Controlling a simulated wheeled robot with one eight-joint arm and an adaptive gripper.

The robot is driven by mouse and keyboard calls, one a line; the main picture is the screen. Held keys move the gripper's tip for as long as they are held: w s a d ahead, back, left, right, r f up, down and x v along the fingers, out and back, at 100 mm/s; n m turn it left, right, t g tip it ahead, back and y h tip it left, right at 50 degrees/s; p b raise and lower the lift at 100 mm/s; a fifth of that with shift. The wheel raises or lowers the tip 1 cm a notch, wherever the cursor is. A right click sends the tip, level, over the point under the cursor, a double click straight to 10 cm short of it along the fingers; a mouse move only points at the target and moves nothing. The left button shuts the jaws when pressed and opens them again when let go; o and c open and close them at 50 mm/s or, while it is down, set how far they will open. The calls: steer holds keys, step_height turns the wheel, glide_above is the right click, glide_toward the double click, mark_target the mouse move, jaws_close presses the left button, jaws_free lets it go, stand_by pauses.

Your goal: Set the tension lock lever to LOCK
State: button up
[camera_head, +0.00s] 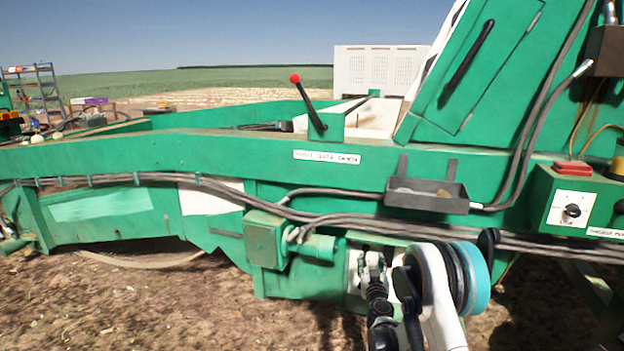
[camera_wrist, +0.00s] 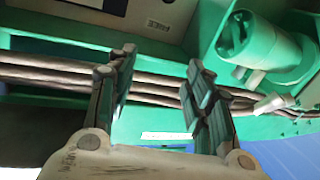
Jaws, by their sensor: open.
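A black lever with a red knob (camera_head: 308,103) rises from the green machine beam, tilted up and to the left. It is the only such lever I see, but no LOCK marking is readable beside it. A white label (camera_head: 327,157) is on the beam below it, too small to read surely. My gripper (camera_head: 371,262) is low in front of the machine, below and right of the lever and well apart from it. In the wrist view my gripper (camera_wrist: 158,65) is open, with nothing between its fingers. The lever cannot be made out in the wrist view.
Grey cables (camera_head: 350,220) run along the machine's side; they also cross behind my fingers in the wrist view (camera_wrist: 60,78). A green motor housing (camera_head: 268,240), a dark tray (camera_head: 428,195) and a control box (camera_head: 575,205) stick out. Bare soil (camera_head: 150,310) lies in front.

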steer(key=s+d+r+m+g+h, duration=0.1)
steer(key=s+d+r, duration=0.15)
steer(key=r, duration=0.65)
steer(key=s+d+r+m+g+h, duration=0.1)
steer(key=s+d+r+h, duration=0.15)
steer(key=r, duration=0.55)
steer(key=s+d+r+m+g, duration=0.1)
steer(key=s+r+g, duration=0.1)
steer(key=s+r, duration=0.4)
steer(key=s+d+r+g, duration=0.1)
steer(key=s+r, duration=0.2)
steer(key=s, duration=0.5)
steer(key=s+a+f+n+g+y, duration=0.1)
steer(key=s+a+g, duration=0.1)
steer(key=s, duration=1)
steer(key=s+a+f+n+g+y, duration=0.1)
steer(key=s+a+f+g+y, duration=0.1)
steer(key=s, duration=1)
steer(key=s+a+f+g+y, duration=0.1)
steer(key=s+a+f+y, duration=0.1)
steer(key=s, duration=1.1)
steer(key=shift+a+f+n+g, duration=0.25)
steer(key=shift+a+n+g, duration=0.15)
steer(key=shift+a, duration=0.35)
